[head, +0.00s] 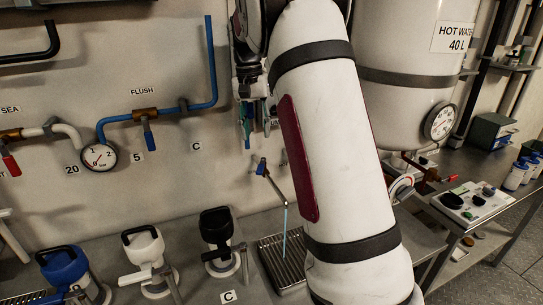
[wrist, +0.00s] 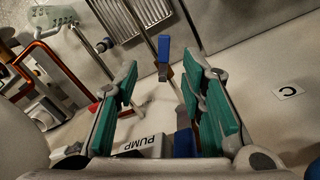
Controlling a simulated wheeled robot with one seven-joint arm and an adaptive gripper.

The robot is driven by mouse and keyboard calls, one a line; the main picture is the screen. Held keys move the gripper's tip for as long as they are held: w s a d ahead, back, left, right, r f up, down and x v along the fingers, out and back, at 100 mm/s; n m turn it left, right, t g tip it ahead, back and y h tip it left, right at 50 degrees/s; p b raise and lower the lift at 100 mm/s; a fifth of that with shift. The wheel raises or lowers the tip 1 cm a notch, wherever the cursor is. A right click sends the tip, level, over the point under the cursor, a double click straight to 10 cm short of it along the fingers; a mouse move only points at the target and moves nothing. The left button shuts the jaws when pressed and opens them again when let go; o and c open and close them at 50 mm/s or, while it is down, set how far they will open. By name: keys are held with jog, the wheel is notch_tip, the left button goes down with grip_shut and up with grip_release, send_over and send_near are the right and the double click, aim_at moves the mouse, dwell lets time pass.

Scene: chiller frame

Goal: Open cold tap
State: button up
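The cold tap's blue lever (head: 261,166) stands on the wall at the thin spout, above the drain grate (head: 262,250). A pale blue stream (head: 285,235) hangs from the spout down to the grate. In the wrist view the blue lever (wrist: 163,48) points up, just beyond and between the fingertips, apart from both. My gripper (wrist: 160,78) has its two teal fingers spread, with nothing held between them.
A hot water tank (head: 405,40) with a gauge stands at the right. Blue flush pipework (head: 165,112) with a valve runs along the wall at the left. Several pump-like fittings (head: 215,235) line the counter. A PUMP label (wrist: 140,146) shows below the fingers in the wrist view.

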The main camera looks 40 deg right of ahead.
aim_at(260, 168)
jog(key=shift+t+y, duration=0.3)
jog(key=shift+t, duration=0.1)
jog(key=f, duration=0.4)
jog(key=d+f+p, duration=0.1)
jog(key=f, duration=0.3)
jog(key=f+p, duration=0.1)
jog(key=f, duration=0.3)
jog(key=shift+w+d, duration=0.2)
jog(key=shift+w, duration=0.05)
grip_shut()
